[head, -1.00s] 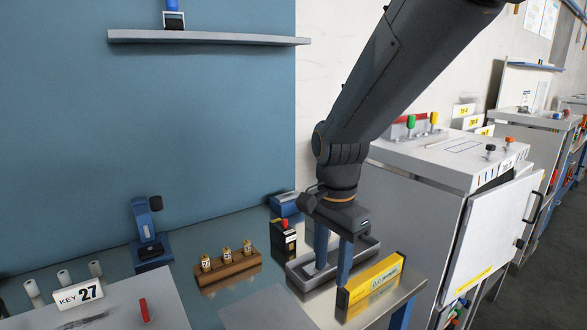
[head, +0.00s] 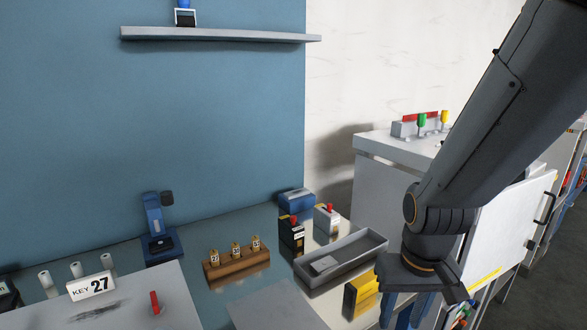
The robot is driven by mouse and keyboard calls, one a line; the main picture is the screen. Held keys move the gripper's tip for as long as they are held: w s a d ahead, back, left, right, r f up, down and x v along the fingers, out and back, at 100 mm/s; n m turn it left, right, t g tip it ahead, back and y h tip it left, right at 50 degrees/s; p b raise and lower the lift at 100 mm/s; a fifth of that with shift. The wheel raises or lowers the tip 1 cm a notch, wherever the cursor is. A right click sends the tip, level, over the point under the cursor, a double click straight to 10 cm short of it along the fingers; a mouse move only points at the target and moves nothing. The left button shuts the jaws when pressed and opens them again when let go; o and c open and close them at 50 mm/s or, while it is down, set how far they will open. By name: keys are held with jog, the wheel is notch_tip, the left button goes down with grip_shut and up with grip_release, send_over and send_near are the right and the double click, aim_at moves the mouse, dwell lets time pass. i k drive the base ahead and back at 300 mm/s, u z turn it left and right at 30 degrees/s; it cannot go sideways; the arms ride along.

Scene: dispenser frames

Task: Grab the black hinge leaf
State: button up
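I cannot make out a black hinge leaf for certain in the head view. My gripper (head: 406,314) points down at the lower right, in front of the white cabinet and beside the yellow box (head: 361,293). Its two blue fingers show apart, with a gap between them, and I see nothing held there. The fingertips run close to or past the bottom edge of the view. My gripper and wrist hide part of the yellow box, the table's right end and the cabinet's lower front.
A grey tray (head: 371,244) holds a flat light-grey piece (head: 324,264). Near it stand a black box with a red top (head: 291,233) and a grey one (head: 327,221). A wooden rack (head: 237,264) holds small numbered bottles. The white cabinet (head: 382,160) has its door (head: 510,232) open.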

aim_at(164, 244)
jog(key=u, duration=1.45)
jog(key=k, duration=0.5)
jog(key=z, duration=0.05)
jog(key=i, duration=1)
jog(key=u, duration=0.1)
